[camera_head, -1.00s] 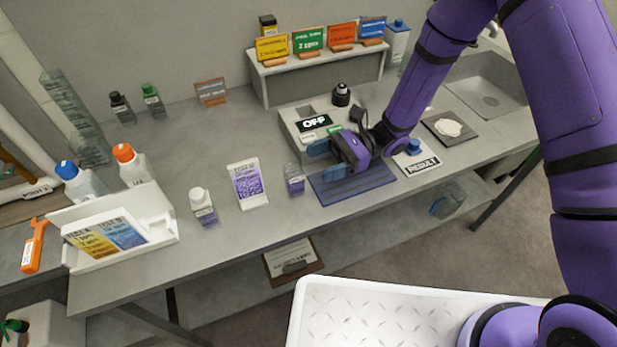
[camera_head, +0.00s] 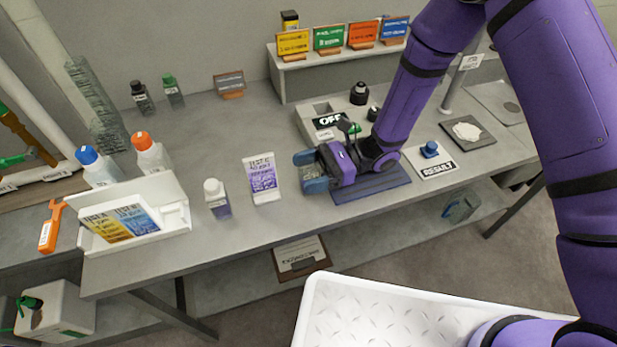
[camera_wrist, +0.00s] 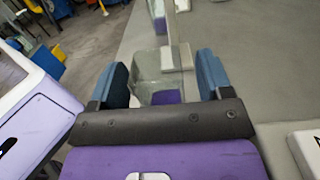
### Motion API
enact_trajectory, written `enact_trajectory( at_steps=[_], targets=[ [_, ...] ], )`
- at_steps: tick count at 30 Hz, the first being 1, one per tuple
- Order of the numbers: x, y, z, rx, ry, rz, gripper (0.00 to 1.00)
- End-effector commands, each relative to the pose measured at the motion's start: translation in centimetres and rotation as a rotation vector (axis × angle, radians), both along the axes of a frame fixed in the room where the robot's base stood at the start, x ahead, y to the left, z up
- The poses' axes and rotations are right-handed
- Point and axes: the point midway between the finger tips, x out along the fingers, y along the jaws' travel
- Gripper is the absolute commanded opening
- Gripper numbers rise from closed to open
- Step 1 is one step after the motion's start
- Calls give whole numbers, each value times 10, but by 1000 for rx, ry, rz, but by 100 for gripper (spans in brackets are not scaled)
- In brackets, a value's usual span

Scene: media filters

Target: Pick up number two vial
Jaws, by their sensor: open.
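A small clear vial with purple at its base (camera_wrist: 165,97) stands between the two blue fingers of my gripper (camera_wrist: 162,72) in the wrist view. In the head view, my gripper (camera_head: 307,171) is low over the bench, at the left end of the dark blue mat (camera_head: 372,188). Its fingers are open on either side of the vial, which is largely hidden there. I cannot read a number on the vial or tell whether the fingers touch it.
A purple test card (camera_head: 262,178) and a white-capped bottle (camera_head: 217,200) stand left of my gripper. The device marked OFF (camera_head: 330,121) is behind it, and the RESULT plate (camera_head: 436,169) is to the right. The bench's front edge is close.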

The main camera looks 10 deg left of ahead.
Motion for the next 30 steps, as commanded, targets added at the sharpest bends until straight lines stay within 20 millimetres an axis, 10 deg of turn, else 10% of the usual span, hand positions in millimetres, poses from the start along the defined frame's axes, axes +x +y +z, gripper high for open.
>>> enact_trajectory(
  at_steps=[3,10,30],
  targets=[
    [0,0,0,0,0,0,72],
    [0,0,0,0,0,0,20],
    [0,0,19,1,-1,0,19]
  ],
)
